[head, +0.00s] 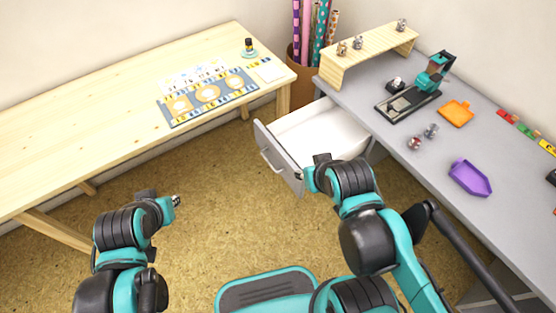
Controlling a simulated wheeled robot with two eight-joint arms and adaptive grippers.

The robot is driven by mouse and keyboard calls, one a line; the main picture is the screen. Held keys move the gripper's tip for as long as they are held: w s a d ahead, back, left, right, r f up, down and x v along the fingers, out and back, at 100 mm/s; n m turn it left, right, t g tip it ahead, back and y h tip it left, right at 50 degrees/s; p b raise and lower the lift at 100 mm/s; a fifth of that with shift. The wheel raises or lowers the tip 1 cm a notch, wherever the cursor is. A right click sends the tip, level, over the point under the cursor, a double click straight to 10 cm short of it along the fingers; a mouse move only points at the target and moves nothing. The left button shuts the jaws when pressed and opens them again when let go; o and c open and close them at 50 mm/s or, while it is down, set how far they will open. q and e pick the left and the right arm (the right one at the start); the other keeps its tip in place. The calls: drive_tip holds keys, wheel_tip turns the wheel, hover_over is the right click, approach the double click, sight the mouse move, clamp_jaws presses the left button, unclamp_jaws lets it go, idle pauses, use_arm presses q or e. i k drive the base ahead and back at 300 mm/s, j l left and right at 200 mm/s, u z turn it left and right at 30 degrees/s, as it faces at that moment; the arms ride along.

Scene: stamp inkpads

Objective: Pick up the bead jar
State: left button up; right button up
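Several small clear jars are in the head view. One jar with reddish contents (414,142) and one with bluish-grey contents (431,130) stand close together on the grey desk. Other small jars stand on the wooden riser: two at its left part (358,42) and one at its right (402,25). They are too small to tell which is the bead jar. My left gripper (173,201) is above the floor, away from both tables. My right gripper (318,166) is by the open drawer's front, largely hidden by my arm. Neither gripper's opening is clear.
The white-lined drawer (318,132) is pulled out, visibly empty. A black-and-teal press (410,100), orange tray (457,113) and purple tray (470,178) are on the grey desk (520,200). The wooden table (90,125) bears a patterned mat (190,115). Wrapping rolls (315,35) stand behind.

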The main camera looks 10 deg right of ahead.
sight(417, 139)
drive_tip(key=z, duration=1.8)
